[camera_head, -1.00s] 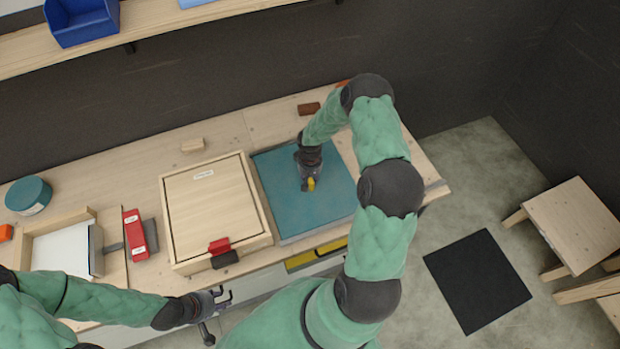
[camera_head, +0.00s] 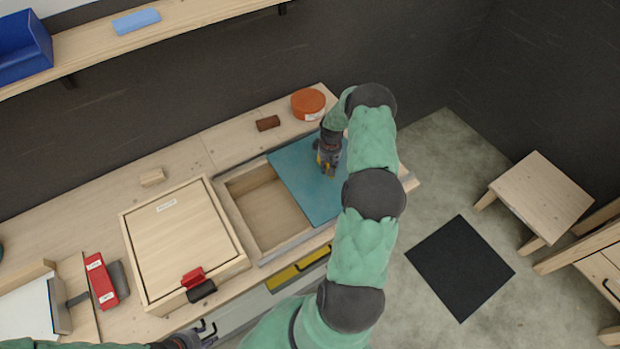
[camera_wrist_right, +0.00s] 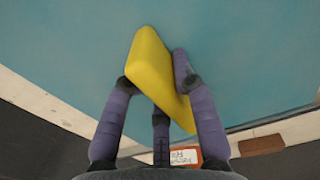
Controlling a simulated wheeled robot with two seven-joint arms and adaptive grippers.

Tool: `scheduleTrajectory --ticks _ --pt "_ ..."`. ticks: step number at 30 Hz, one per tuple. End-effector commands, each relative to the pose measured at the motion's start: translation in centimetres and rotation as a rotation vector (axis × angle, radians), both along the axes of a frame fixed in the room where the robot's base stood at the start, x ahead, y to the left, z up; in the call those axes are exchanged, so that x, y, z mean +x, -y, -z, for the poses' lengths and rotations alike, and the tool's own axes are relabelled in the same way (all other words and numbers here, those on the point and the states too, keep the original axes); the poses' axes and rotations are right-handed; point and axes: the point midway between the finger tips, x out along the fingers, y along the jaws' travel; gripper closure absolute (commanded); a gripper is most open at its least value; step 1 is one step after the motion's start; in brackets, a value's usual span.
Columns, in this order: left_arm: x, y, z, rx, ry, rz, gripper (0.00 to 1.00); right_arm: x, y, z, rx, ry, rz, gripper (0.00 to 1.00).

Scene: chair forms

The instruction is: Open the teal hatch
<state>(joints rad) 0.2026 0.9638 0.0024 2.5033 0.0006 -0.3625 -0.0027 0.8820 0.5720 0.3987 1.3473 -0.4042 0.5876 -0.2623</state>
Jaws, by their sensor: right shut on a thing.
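The teal hatch (camera_head: 303,184) is a flat sliding panel on the workbench. It sits to the right over its frame, and an open wooden compartment (camera_head: 266,212) shows to its left. The hatch also fills most of the right wrist view (camera_wrist_right: 60,45). My right gripper (camera_head: 327,168) is over the hatch. In the right wrist view its fingers are shut on the yellow handle (camera_wrist_right: 153,70), which stands on the teal surface. My left gripper (camera_head: 208,332) is at the bottom edge of the head view, apart from the hatch, with its fingers spread and nothing between them.
A wooden lid box (camera_head: 180,235) with a red clip (camera_head: 193,277) stands left of the compartment. An orange round tin (camera_head: 308,103) and a brown block (camera_head: 268,123) lie behind the hatch. A yellow drawer handle (camera_head: 298,270) is on the bench front.

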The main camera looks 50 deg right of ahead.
Motion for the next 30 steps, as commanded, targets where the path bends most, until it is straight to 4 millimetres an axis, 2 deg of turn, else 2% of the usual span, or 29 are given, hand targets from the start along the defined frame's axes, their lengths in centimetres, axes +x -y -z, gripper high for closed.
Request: scheduleTrajectory --ticks 1,3,9,23,24,25,26,30 --pt "0.0 0.0 0.6 0.0 0.0 0.0 0.6 -0.3 1.2 0.2 -0.004 0.002 0.005 1.0" --pt "0.0 0.0 0.9 0.0 0.0 0.0 0.6 -0.7 2.4 0.2 -0.004 0.002 0.003 1.0" --pt "0.0 0.0 1.4 0.0 0.0 0.0 0.6 -1.3 4.3 0.1 -0.003 0.002 0.0 1.0" --pt "0.0 0.0 1.5 0.0 0.0 0.0 0.6 -1.4 4.7 0.0 -0.002 0.002 0.0 1.0" --pt "0.0 0.0 1.5 0.0 0.0 0.0 0.6 -1.4 4.7 0.0 -0.002 0.002 0.0 0.62" --pt "0.0 0.0 1.5 0.0 0.0 0.0 0.6 -1.4 4.7 0.0 -0.002 0.002 0.0 0.53" --pt "0.0 0.0 1.5 0.0 0.0 0.0 0.6 -1.4 4.7 0.0 -0.002 0.002 0.0 0.48" --pt "0.0 0.0 1.5 0.0 0.0 0.0 0.6 -1.4 4.7 0.0 -0.001 0.001 -0.001 0.48"
